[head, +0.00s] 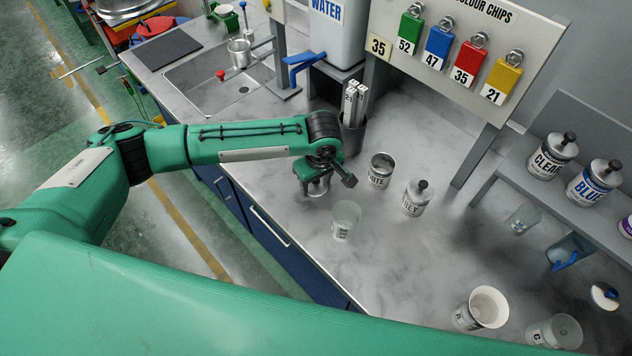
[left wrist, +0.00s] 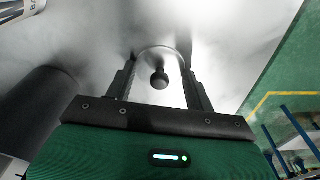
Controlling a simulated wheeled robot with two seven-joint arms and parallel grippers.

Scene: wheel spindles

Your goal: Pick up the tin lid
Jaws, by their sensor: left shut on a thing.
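The tin lid (left wrist: 160,53), a pale metal disc with a round black knob, sits between the fingers of my left gripper (left wrist: 160,66) in the left wrist view. The fingers are shut on the lid at opposite sides. In the head view my left gripper (head: 317,188) points down at the worktop, left of the open WHITE tin (head: 380,171); the lid is mostly hidden under it there. I cannot tell if the lid touches the worktop. My right gripper is not in view.
A lidded GREY tin (head: 416,198), a clear beaker (head: 345,219) and a dark holder of strips (head: 353,135) stand close by. Another lid (head: 604,296) lies at the far right. A sink (head: 225,84) is at the back left. The worktop's middle is clear.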

